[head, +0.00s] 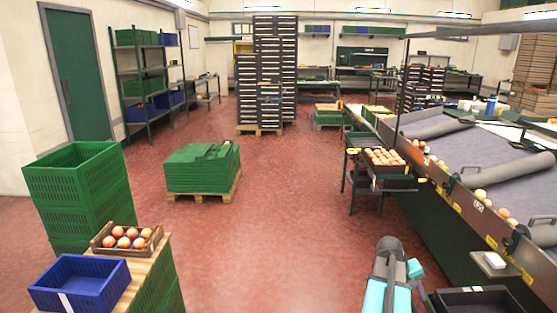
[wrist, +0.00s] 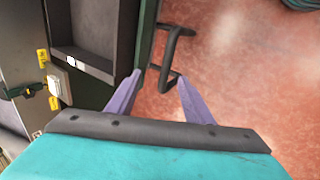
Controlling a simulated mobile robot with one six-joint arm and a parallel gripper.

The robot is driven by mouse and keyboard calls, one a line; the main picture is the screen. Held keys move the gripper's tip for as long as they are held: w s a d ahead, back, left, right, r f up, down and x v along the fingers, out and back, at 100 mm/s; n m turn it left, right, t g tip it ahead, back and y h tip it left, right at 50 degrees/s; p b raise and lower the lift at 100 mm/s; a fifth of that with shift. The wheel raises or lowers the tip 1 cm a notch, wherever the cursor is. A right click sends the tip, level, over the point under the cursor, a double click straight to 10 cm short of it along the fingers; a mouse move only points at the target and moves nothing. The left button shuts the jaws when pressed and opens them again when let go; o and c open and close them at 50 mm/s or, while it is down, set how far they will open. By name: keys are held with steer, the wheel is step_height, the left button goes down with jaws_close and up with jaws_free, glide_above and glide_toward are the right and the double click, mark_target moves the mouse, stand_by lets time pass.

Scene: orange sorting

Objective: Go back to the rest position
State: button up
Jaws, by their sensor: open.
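My gripper (wrist: 155,98) shows in the wrist view with its two purple fingers spread apart and nothing between them. It points down over the red floor (wrist: 240,70), beside the dark edge of the sorting line. In the head view my arm is at the bottom, right of centre, in front of the sorting line (head: 440,210); the fingers cannot be made out there.
A dark tray (head: 480,297) sits close to my arm at the lower right. A blue crate (head: 80,284) and a wooden crate of oranges (head: 126,238) stand at the lower left. Green crates on a pallet (head: 202,168) stand mid-floor. Open floor (head: 270,240) lies between.

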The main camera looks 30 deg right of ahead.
steer(key=w+a+f+n+y, duration=0.15)
steer(key=w+a+f, duration=0.25)
steer(key=a+f, duration=0.45)
steer(key=w+a+f+n, duration=0.3)
steer(key=w+a+f, duration=0.2)
steer(key=a, duration=0.7)
steer(key=w+a+f+n, duration=0.2)
steer(key=w+a+f, duration=0.3)
steer(key=a, duration=0.5)
steer(key=s+a+f+g+y, duration=0.1)
steer(key=s+a+f, duration=0.3)
steer(key=a, duration=0.5)
steer(key=s+a+f+g+y, duration=0.1)
steer(key=s+a+f, duration=0.4)
steer(key=s+a, duration=0.2)
steer(key=s+a+f+y, duration=0.1)
steer(key=s+a+f, duration=0.4)
steer(key=a, duration=0.6)
steer(key=shift+s+a+f+g, duration=0.15)
steer(key=shift+s+a+g, duration=0.25)
steer(key=shift+s, duration=0.3)
steer(key=shift+m, duration=0.25)
steer(key=shift+d, duration=0.1)
steer(key=c, duration=0.4)
